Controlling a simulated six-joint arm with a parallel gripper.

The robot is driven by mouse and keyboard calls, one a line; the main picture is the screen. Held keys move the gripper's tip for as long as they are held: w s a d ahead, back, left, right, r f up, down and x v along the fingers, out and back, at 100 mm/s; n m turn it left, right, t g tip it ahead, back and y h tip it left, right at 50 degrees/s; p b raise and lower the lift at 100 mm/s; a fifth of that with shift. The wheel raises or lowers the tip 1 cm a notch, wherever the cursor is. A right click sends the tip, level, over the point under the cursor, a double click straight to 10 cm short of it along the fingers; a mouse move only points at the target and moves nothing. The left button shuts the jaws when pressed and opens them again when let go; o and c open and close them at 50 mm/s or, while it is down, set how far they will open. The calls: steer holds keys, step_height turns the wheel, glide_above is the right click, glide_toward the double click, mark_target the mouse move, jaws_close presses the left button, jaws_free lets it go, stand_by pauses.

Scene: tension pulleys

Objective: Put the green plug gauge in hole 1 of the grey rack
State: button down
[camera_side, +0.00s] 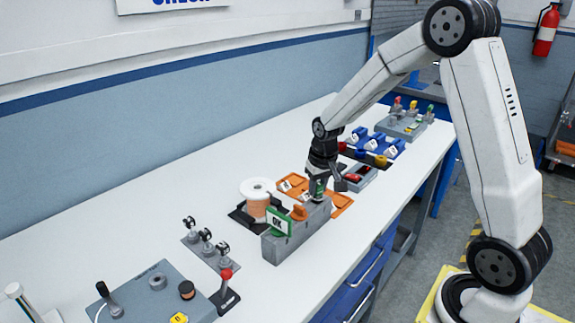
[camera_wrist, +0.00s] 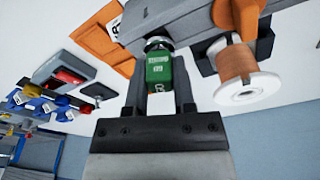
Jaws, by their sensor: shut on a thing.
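My gripper (camera_side: 319,190) is shut on the green plug gauge (camera_wrist: 159,68), which sits between the two fingers in the wrist view. The gauge's silver end points at the grey rack (camera_wrist: 185,20). In the side view the gripper is over the far right end of the rack (camera_side: 296,238), and the green gauge (camera_side: 317,187) is partly hidden by the fingers. I cannot tell whether its tip is above the rack or in a hole. An orange plug gauge (camera_side: 298,213) stands on the rack, left of my gripper. Hole numbers are not readable.
A copper-wire spool (camera_side: 257,205) stands close behind the rack.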

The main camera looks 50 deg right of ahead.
steer(key=shift+f, duration=0.75)
stand_by(0.3)
steer(key=shift+c, duration=1.8)
jaws_free()
steer(key=shift+r, duration=0.15)
steer(key=shift+s+a+r, duration=0.1)
steer(key=shift+s+r, duration=0.1)
steer(key=shift+r, duration=1.05)
steer(key=shift+s+a+r, duration=0.1)
steer(key=shift+s+r, duration=0.05)
steer(key=shift+r, duration=1.1)
steer(key=shift+s+a+r, duration=0.1)
steer(key=shift+s+r, duration=0.1)
steer(key=shift+r, duration=1.05)
steer(key=s+a+f+n+t, duration=0.1)
steer(key=s+a+f+n, duration=0.3)
steer(key=s+a, duration=0.8)
steer(key=shift+s+f+y, duration=0.15)
steer(key=shift+f+y, duration=0.25)
steer(key=shift+f, duration=0.3)
